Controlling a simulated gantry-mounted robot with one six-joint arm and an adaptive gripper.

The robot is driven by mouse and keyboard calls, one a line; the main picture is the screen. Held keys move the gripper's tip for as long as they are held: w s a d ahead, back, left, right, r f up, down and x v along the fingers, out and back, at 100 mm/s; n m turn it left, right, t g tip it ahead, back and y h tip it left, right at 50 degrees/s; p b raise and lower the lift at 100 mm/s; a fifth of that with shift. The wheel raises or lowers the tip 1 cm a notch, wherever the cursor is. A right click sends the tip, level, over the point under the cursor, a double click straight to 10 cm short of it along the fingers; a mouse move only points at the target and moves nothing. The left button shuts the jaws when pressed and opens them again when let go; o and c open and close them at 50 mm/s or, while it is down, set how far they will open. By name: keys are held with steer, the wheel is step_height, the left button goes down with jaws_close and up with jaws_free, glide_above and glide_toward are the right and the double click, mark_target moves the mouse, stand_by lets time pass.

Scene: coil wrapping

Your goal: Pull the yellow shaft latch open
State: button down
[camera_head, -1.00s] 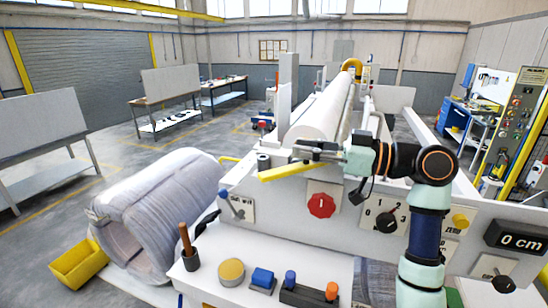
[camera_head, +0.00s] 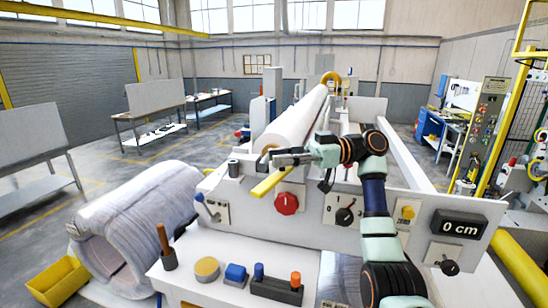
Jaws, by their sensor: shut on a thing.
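The yellow shaft latch (camera_head: 268,184) is a flat bar at the front left end of the white machine. It slants out from under my gripper, down and left towards the camera. My gripper (camera_head: 280,160) is at the bar's upper end, at the near end of the long white roll (camera_head: 293,120). It is shut on the latch, and its fingers hide part of that end. The exact contact between fingers and bar is too small to see clearly.
Below the latch, the machine's front panel carries a red knob (camera_head: 287,204) and a black dial (camera_head: 344,216). A wrapped coil (camera_head: 135,220) lies at left. A shelf in front holds a wooden-handled tool (camera_head: 165,247) and coloured blocks.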

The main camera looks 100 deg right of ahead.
steer(key=c, duration=0.9)
jaws_free()
step_height(320, 180, up, 10)
stand_by(0.3)
